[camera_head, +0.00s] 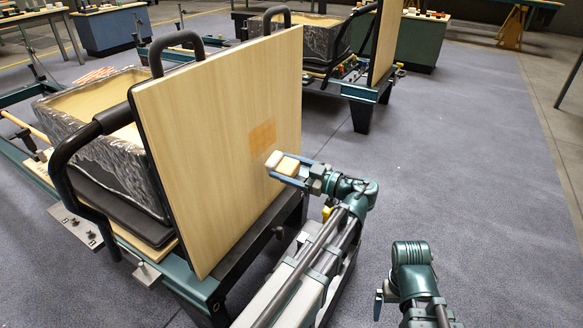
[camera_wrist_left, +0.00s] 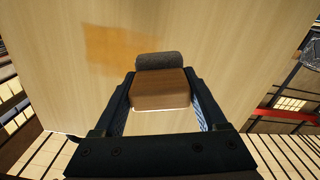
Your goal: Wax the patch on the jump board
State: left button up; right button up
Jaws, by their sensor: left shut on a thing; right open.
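The jump board (camera_head: 205,130) is a pale upright wooden panel on the near reformer. An orange-brown patch (camera_head: 263,136) shows on its right half; in the left wrist view the patch (camera_wrist_left: 112,45) is at the upper left. My left gripper (camera_head: 289,170) is shut on a wooden block (camera_wrist_left: 160,90) with a dark grey pad (camera_wrist_left: 159,60) on its front. The block is just below and right of the patch, close to the board. I cannot tell whether the pad touches. My right gripper (camera_head: 379,302) is open and empty at the bottom, right of the left arm.
A black curved handle (camera_head: 75,165) stands at the board's left edge. A grey marbled box (camera_head: 110,150) sits behind the board. Another reformer (camera_head: 350,85) stands farther back. Benches with small items line the far side. The blue-grey floor (camera_head: 480,150) at right is clear.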

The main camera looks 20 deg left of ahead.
aim_at(270, 162)
pick_arm(q)
jog(key=shift+w+a, duration=0.2)
jog(key=shift+a, duration=2.35)
jog(key=shift+w+a, duration=0.1)
jog(key=shift+a, duration=1.05)
jog(key=shift+w+d, duration=0.15)
jog(key=shift+w, duration=0.75)
jog(key=shift+w+d, duration=0.1)
jog(key=shift+w, duration=0.8)
jog(key=shift+w, duration=1.85)
jog(key=shift+w+d, duration=0.1)
jog(key=shift+w, duration=1.7)
jog(key=shift+w, duration=0.1)
